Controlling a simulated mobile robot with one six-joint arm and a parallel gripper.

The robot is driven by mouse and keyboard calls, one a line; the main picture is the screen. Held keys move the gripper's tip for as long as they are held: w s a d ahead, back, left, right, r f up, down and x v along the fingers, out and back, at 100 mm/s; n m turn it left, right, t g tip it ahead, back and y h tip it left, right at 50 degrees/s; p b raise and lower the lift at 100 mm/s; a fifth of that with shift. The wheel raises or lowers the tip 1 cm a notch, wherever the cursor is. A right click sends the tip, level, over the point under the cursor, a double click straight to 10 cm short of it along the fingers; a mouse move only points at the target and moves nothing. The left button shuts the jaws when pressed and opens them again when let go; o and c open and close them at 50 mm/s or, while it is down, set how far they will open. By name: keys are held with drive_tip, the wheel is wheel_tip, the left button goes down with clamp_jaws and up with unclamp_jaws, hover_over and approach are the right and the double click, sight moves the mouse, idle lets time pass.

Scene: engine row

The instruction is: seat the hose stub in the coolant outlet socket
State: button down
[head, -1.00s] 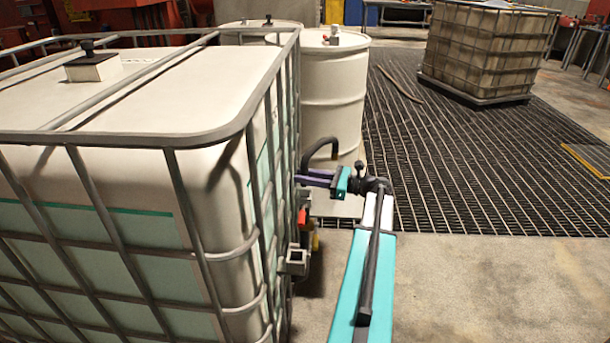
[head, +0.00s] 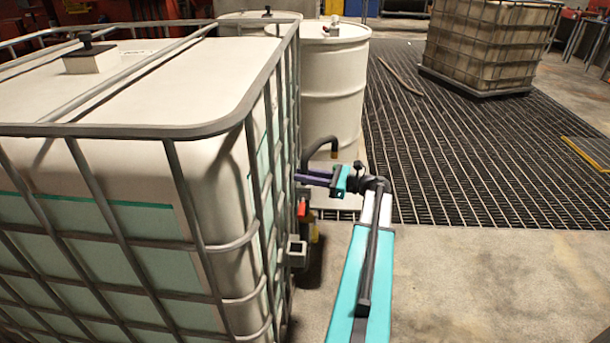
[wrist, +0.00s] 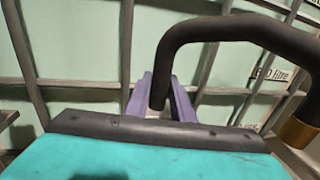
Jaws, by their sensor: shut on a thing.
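The hose stub (head: 322,143) is a dark bent tube with a brass-coloured end. My gripper (head: 301,177) is shut on its plain end, beside the caged tank. In the wrist view the purple fingers (wrist: 162,100) are on either side of that end, and the tube (wrist: 235,28) arches up and right to the brass end (wrist: 298,132), which points down. Low on the tank's right side is a fitting with a red part (head: 302,208) and a grey square part with a dark opening (head: 297,250). I cannot tell whether this is the coolant outlet socket.
The white tank (head: 150,85) in its grey bar cage (head: 210,130) fills the left, with bars close to my gripper. A white drum (head: 330,90) stands behind. Another caged tank (head: 490,45) stands at the back.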

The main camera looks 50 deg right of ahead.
drive_tip(key=shift+r, duration=0.1)
drive_tip(key=c, duration=1.5)
unclamp_jaws()
drive_tip(key=shift+c, duration=0.2)
drive_tip(key=shift+o, duration=0.4)
drive_tip(key=shift+s, duration=0.1)
drive_tip(key=v, duration=1.3)
drive_tip(key=shift+s+p, duration=0.3)
drive_tip(key=shift+d, duration=0.15)
